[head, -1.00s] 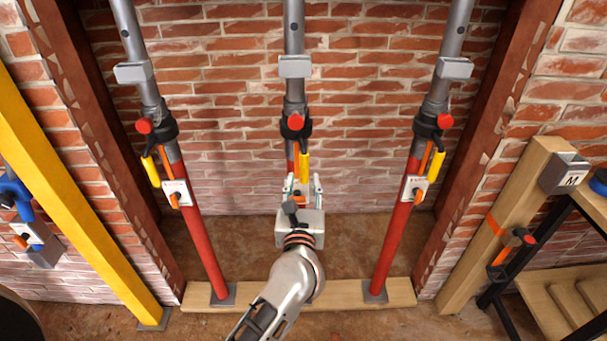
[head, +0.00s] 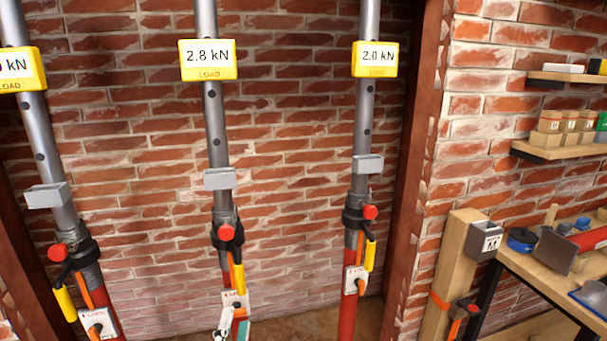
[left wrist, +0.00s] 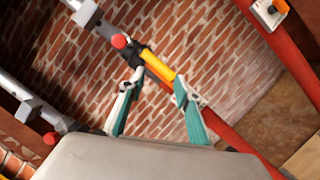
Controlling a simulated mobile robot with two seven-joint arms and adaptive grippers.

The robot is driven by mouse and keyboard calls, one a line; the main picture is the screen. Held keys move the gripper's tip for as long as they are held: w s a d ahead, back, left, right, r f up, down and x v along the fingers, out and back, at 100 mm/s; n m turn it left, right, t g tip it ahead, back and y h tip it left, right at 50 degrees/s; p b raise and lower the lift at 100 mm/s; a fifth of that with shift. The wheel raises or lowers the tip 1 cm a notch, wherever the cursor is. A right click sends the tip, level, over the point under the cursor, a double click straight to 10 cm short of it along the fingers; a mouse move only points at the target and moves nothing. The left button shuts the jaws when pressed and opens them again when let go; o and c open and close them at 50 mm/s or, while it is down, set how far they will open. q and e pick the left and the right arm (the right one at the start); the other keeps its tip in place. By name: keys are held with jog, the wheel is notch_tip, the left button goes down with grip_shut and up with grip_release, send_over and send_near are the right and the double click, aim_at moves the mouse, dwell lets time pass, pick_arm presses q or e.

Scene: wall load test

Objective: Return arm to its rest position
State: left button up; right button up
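My left gripper (head: 232,329) shows only by its fingertips at the bottom edge of the head view, in front of the lower part of the middle prop (head: 216,125). The left wrist view shows its two teal fingers (left wrist: 157,84) spread apart with nothing held between them. A prop with a yellow handle (left wrist: 160,68) lies beyond the fingertips in that view; whether they touch it I cannot tell. The rest of my left arm is below the head view. My right gripper is in neither view.
A left prop (head: 40,135) and a right prop (head: 363,125) flank the middle one before a brick wall (head: 290,130). Yellow load displays read 2.8 kN (head: 208,59) and 2.0 kN (head: 375,59); the left one is cut off. A workbench (head: 545,268) and shelves (head: 560,150) stand right.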

pick_arm(q)
jog(key=s+d+f+m+g+h, duration=0.2)
jog(key=s+f+m+g+h, duration=0.25)
jog(key=s+f+m, duration=0.65)
jog(key=s+a+f+m+g+y, duration=0.1)
jog(key=s+a+f+m+g, duration=0.1)
jog(key=f+m, duration=0.5)
jog(key=s+a+f+m+g, duration=0.2)
jog(key=s+a+f+m, duration=0.3)
jog(key=m, duration=0.5)
notch_tip(320, 180, down, 3)
jog(key=shift+s+r+g+y, duration=0.2)
jog(key=shift+s+g+y, duration=0.15)
jog(key=shift+s, duration=0.45)
